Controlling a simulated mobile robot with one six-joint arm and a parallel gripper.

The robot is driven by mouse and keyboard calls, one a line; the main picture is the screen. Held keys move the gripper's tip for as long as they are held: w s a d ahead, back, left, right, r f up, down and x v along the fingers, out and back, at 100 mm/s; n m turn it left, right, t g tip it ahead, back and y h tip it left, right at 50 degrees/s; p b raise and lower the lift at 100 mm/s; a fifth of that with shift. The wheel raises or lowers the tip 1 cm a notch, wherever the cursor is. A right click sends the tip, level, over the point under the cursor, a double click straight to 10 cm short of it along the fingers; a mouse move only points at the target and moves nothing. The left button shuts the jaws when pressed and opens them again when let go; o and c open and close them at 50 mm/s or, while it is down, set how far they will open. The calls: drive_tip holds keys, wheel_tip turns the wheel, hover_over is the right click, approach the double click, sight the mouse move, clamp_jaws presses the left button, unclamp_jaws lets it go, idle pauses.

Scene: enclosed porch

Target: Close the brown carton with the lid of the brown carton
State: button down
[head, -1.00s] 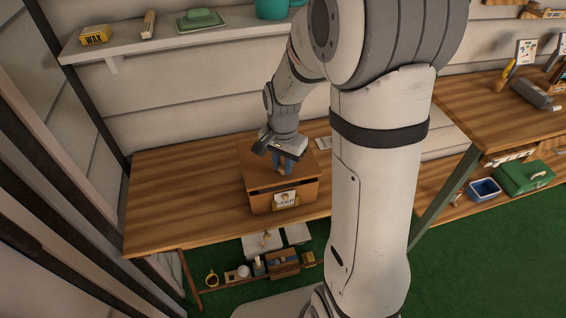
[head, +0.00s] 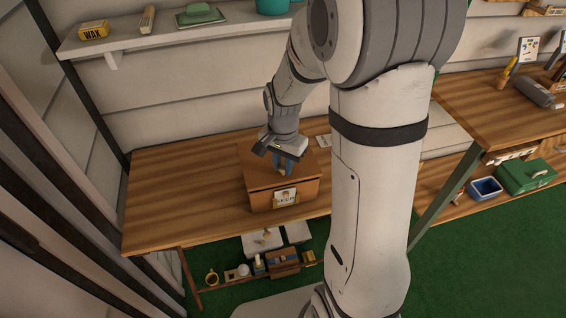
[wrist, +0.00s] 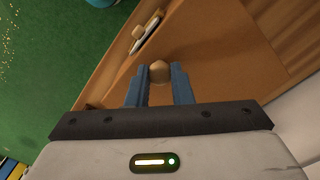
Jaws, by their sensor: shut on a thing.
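The brown carton (head: 262,201) stands on the wooden bench, with a white label (head: 285,197) on its front. Its brown lid (head: 258,176) lies over the top and looks level, with no clear gap above the carton's front wall. The lid also fills much of the wrist view (wrist: 225,45). My gripper (head: 284,172) is above the lid, pointing down. In the wrist view its blue fingers (wrist: 160,88) are shut on the lid's light round knob (wrist: 159,71). The lid's far edges are partly hidden by my gripper and arm.
The bench (head: 170,200) is clear to the left of the carton. A wall shelf (head: 170,38) above holds a yellow wax box (head: 93,31) and a green soap-like block (head: 200,15). Several small items sit on a low shelf beneath the bench.

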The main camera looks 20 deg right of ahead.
drive_tip(key=shift+f+b, duration=0.5)
drive_tip(key=shift+f, duration=0.2)
drive_tip(key=c, duration=0.6)
unclamp_jaws()
drive_tip(key=shift+o, duration=0.2)
drive_tip(key=shift+r, duration=0.15)
drive_tip(key=shift+r+p, duration=2.55)
drive_tip(key=shift+r, duration=0.85)
wheel_tip(320, 180, up, 8)
drive_tip(key=shift+b, duration=0.35)
drive_tip(key=shift+f, duration=0.1)
